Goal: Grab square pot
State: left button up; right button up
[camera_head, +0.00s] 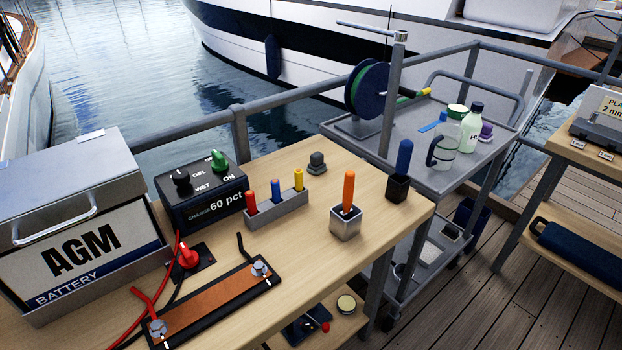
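A small silver square pot (345,224) stands upright on the wooden workbench (285,250) near its right edge. An orange-handled tool (348,188) stands in it, handle up. A black square holder (397,189) with a blue handle (404,157) stands behind it to the right, apart from it. I cannot tell from the picture alone which of the two is meant by the square pot. Neither of my grippers is in view.
Left of the pot, a grey block (277,212) holds red, blue and yellow pegs. A black charger box (202,197), an AGM battery (70,240) and a copper strip (212,306) fill the bench's left. A grey cart (400,130) adjoins its right. Bench around the pot is clear.

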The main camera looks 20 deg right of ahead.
aim_at(345, 231)
jog(key=l+u, duration=0.45)
jog(key=l, duration=1.55)
jog(key=i, duration=0.05)
